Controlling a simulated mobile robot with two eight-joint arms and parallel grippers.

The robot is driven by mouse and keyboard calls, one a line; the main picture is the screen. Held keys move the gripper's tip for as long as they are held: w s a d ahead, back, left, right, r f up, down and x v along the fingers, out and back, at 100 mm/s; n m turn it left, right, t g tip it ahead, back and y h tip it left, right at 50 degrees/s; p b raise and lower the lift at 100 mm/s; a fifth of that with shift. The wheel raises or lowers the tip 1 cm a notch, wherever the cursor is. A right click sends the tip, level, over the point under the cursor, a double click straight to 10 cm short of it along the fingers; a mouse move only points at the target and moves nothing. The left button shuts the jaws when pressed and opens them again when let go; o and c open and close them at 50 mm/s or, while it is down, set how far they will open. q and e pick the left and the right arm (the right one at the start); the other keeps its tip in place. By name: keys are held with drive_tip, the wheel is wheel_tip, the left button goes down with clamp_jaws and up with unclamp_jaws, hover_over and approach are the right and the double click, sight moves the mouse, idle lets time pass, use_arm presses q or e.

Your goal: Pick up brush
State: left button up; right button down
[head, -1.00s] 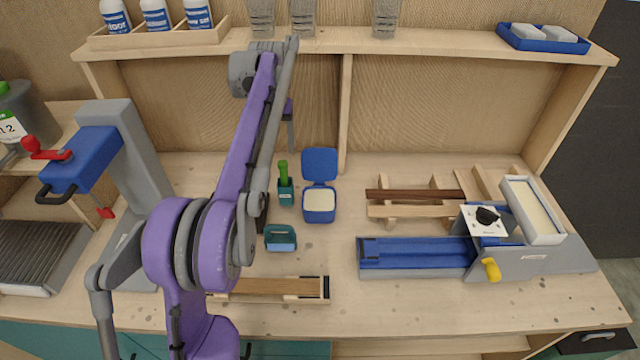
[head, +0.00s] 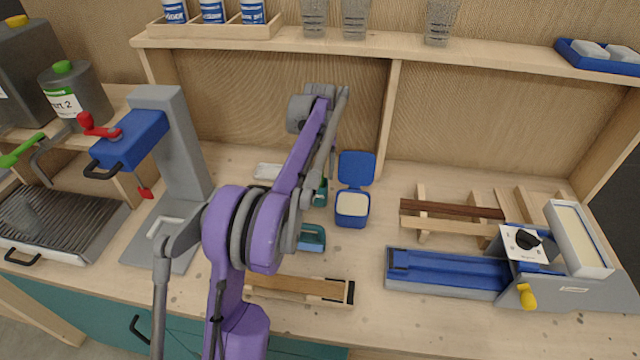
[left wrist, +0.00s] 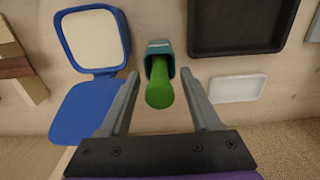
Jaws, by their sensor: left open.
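The brush shows as a round green handle (left wrist: 160,92) standing in a small teal holder (left wrist: 158,62) in the left wrist view. In the head view, part of the teal holder (head: 320,193) shows behind my left arm, and the handle is hidden there. My left gripper (left wrist: 159,75) is open, one finger on each side of the handle, with gaps on both sides. I cannot tell how far the fingertips are from it in depth. In the head view the arm hides the fingers. My right gripper is in neither view.
A blue box with an open lid (head: 352,206) stands right beside the holder. A black tray (left wrist: 240,50) and a small white dish (left wrist: 238,88) lie on its other side. A teal block (head: 311,238) lies in front. A blue press (head: 130,143) stands at left.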

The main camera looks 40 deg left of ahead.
use_arm(q)
drive_tip(key=shift+f, duration=0.35)
clamp_jaws()
drive_tip(key=shift+r, duration=0.1)
